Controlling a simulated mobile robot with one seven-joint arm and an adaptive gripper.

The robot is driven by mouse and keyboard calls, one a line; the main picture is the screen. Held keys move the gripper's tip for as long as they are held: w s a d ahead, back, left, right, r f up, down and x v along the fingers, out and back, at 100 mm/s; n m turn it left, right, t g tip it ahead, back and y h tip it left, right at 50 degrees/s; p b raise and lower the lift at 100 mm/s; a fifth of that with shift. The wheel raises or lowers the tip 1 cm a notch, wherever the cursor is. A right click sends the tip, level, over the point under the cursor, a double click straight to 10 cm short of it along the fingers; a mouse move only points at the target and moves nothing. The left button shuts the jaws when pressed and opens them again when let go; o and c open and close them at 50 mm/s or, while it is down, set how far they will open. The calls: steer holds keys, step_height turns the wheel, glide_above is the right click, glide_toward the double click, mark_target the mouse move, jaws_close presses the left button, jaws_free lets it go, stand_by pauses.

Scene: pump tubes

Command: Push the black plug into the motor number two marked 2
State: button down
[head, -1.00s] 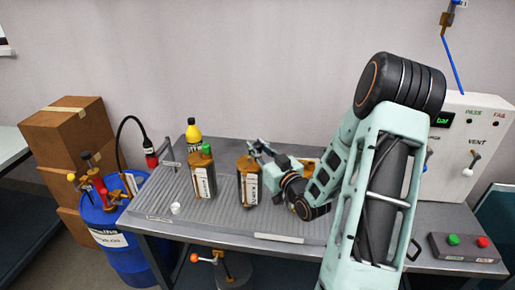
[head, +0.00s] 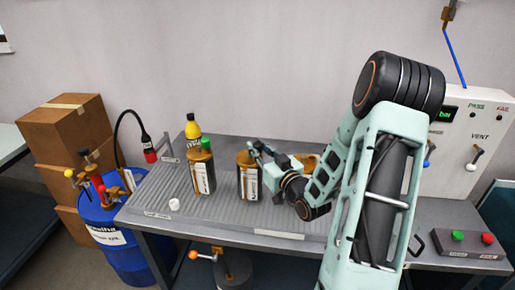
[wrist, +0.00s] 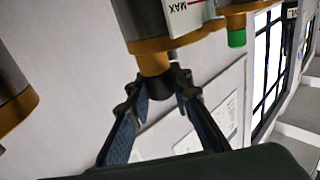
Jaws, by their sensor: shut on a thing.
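Two canister-like motors with tan caps stand on the bench, the left motor (head: 202,174) and the right motor (head: 247,180). A green plug (head: 206,144) tops the left motor and also shows in the wrist view (wrist: 236,37). My gripper (head: 256,148) is at the top of the right motor. In the wrist view my gripper (wrist: 161,84) has its fingertips at the tan neck (wrist: 153,62) of a motor. It is shut on what seems to be the black plug, mostly hidden between the fingertips. I cannot tell how deep it sits.
A yellow bottle (head: 193,127) stands behind the left motor. A small white cap (head: 174,204) lies at the front left of the bench (head: 215,222). A blue drum (head: 112,240) and cardboard boxes (head: 62,140) stand left. A button box (head: 468,243) sits right.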

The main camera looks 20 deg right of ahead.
steer(key=shift+f, duration=0.15)
steer(key=c, duration=1.7)
jaws_free()
steer(key=shift+o, duration=0.2)
steer(key=s, duration=1.2)
steer(key=shift+d, duration=0.45)
steer(key=shift+w, duration=0.1)
